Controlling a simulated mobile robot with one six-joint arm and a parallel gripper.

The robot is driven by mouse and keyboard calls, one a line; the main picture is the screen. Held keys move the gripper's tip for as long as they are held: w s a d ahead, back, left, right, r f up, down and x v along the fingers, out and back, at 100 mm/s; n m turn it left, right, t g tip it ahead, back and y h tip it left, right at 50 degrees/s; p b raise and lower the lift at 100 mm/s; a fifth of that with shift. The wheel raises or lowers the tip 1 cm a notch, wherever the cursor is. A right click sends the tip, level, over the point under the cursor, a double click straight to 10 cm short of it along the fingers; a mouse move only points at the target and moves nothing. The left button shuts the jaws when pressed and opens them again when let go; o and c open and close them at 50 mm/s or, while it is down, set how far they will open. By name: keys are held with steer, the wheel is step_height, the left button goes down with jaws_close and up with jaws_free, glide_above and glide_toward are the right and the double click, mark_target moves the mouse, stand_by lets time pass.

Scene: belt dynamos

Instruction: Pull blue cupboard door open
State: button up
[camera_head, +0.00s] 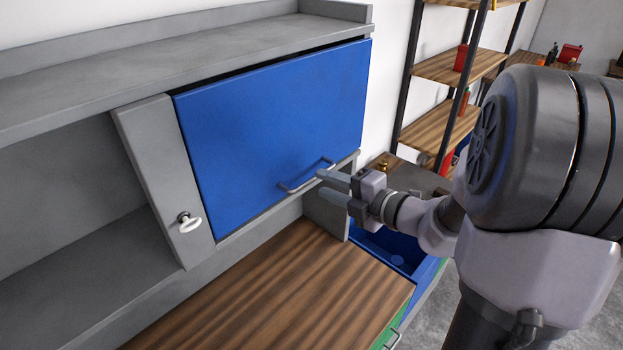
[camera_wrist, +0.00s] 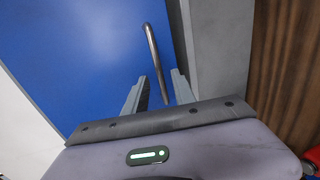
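The blue cupboard door (camera_head: 270,125) appears shut in its grey frame, with a thin dark gap along its top edge. Its grey bar handle (camera_head: 305,178) is at the lower right of the door. My gripper (camera_head: 324,184) is open at the right end of the handle, its two fingers apart. In the wrist view the blue door (camera_wrist: 85,50) fills the upper left, and the handle (camera_wrist: 151,50) runs down into the gap between the fingertips of my gripper (camera_wrist: 158,76). Space shows on both sides of the bar. I cannot tell whether the fingers reach past it.
A wooden worktop (camera_head: 265,295) lies below the cupboard. A grey panel with a white knob (camera_head: 189,223) stands left of the door. An open blue drawer (camera_head: 385,250) is below my gripper. Shelves (camera_head: 440,130) stand behind at the right.

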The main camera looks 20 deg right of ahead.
mark_target(313, 179)
steer(key=x, duration=0.5)
steer(key=shift+r, duration=0.1)
jaws_close()
stand_by(1.2)
